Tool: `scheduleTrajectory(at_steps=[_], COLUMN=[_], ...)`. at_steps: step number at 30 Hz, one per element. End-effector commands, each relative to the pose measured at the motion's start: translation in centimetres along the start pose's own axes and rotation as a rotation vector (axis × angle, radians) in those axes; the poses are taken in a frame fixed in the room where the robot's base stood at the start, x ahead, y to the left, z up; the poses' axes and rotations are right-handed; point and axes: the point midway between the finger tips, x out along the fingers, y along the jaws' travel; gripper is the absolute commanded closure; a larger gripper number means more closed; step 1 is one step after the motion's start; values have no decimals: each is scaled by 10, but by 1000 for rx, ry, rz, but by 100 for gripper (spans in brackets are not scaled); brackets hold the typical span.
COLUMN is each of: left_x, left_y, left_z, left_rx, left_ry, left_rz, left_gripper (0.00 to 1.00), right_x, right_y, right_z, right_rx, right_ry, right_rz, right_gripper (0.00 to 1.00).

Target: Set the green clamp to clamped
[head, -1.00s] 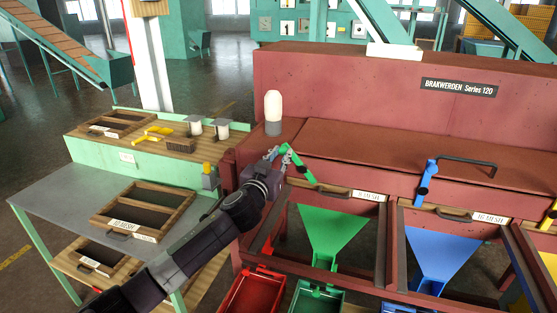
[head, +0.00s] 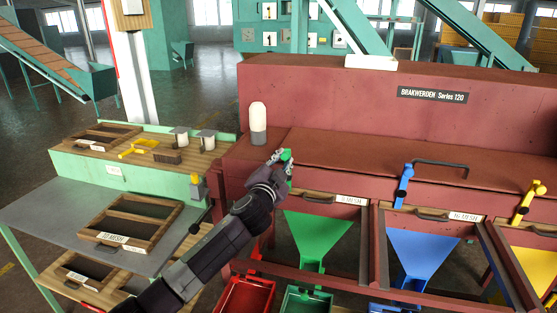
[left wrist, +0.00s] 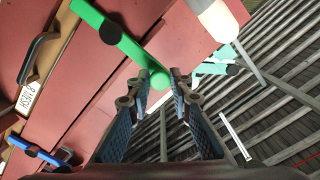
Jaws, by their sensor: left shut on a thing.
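The green clamp (head: 287,155) sits on the front of the red machine, above the green chute. My left gripper (head: 280,160) is at its upper end and hides most of its lever in the head view. In the left wrist view the green clamp (left wrist: 127,43) runs from its pivot down to a round end. That end lies between the fingertips of my left gripper (left wrist: 162,82), which is shut on it. In the head view the lever looks close to upright. My right gripper is not in view.
A blue clamp (head: 403,186) and a yellow clamp (head: 528,202) stand to the right. A white-topped lamp (head: 258,122) rises just behind my left gripper. A grey table with a wooden screen frame (head: 130,220) is at left. Green (head: 318,232) and blue (head: 421,252) chutes lie below.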

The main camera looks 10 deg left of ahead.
Motion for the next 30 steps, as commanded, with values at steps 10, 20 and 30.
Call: scheduleTrajectory(at_steps=[10, 20, 30], left_x=[0, 0, 0], left_y=[4, 5, 3], left_z=[-4, -3, -3], left_rx=[44, 44, 43], left_ry=[2, 2, 1], left_rz=[3, 3, 1], left_gripper=[100, 74, 63], right_x=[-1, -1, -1], right_y=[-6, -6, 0], right_z=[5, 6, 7], right_rx=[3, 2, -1], right_ry=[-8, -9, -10], right_rz=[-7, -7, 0], right_gripper=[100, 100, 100])
